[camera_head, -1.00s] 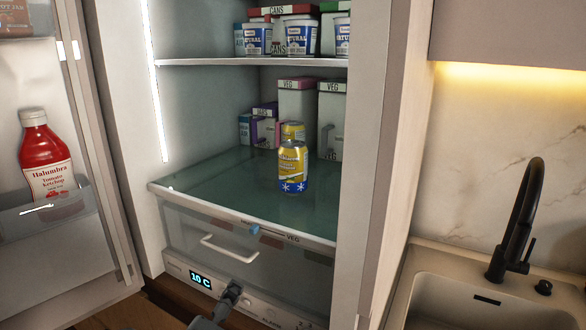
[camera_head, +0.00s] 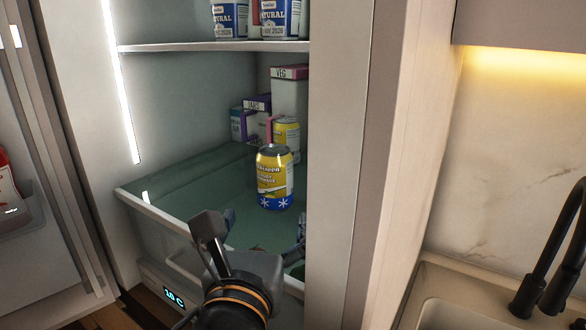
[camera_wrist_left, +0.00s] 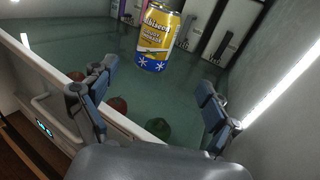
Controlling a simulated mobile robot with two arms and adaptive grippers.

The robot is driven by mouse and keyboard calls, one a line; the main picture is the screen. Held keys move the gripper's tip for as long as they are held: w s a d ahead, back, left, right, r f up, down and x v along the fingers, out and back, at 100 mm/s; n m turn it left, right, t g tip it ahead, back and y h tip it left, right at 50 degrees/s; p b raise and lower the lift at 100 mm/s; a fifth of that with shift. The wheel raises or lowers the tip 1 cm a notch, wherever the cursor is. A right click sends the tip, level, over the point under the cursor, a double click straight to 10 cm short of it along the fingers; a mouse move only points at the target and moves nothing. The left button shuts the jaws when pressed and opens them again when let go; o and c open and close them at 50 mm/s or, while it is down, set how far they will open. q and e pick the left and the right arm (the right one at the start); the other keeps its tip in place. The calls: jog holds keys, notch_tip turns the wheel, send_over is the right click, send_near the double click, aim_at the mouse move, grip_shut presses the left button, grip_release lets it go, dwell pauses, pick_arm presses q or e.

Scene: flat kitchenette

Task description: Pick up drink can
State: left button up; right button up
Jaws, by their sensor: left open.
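A yellow and blue drink can (camera_head: 274,178) stands upright on the green glass shelf (camera_head: 180,178) in the open fridge. A second yellow can (camera_head: 287,136) stands behind it, partly hidden. My left gripper (camera_head: 264,226) is open and empty in front of the nearer can, at the shelf's front edge. In the left wrist view, the can (camera_wrist_left: 157,40) is beyond the open fingers (camera_wrist_left: 158,82), between them and apart from both. My right gripper is not in view.
Boxes (camera_head: 290,95) stand behind the cans. An upper shelf (camera_head: 215,47) holds tubs. The fridge's right wall (camera_head: 335,180) is close to my left gripper. A drawer with produce lies below the glass. A sink and black tap (camera_head: 550,265) are at right.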

aim_at(271, 186)
pick_arm(q)
jog(key=shift+w+d+r, duration=0.1)
jog(key=shift+w+d, duration=0.05)
jog(key=shift+w, duration=0.45)
jog(key=shift+w+d, duration=0.1)
jog(key=shift+w, duration=0.45)
jog(key=w+p, duration=0.1)
jog(key=w, duration=0.4)
jog(key=shift+w+d, duration=0.1)
jog(key=shift+d, duration=0.1)
jog(key=shift+w+d+p, duration=0.15)
jog(key=shift+w+p, duration=0.15)
jog(key=shift+w, duration=0.3)
jog(key=w+p, duration=0.1)
jog(key=w, duration=0.3)
jog(key=shift+w+p, duration=0.2)
jog(key=shift+p, duration=0.1)
jog(key=shift+w+d, duration=0.15)
jog(key=shift+w, duration=0.15)
jog(key=shift+s, duration=0.1)
jog(key=c, duration=1.5)
jog(key=shift+c, duration=0.3)
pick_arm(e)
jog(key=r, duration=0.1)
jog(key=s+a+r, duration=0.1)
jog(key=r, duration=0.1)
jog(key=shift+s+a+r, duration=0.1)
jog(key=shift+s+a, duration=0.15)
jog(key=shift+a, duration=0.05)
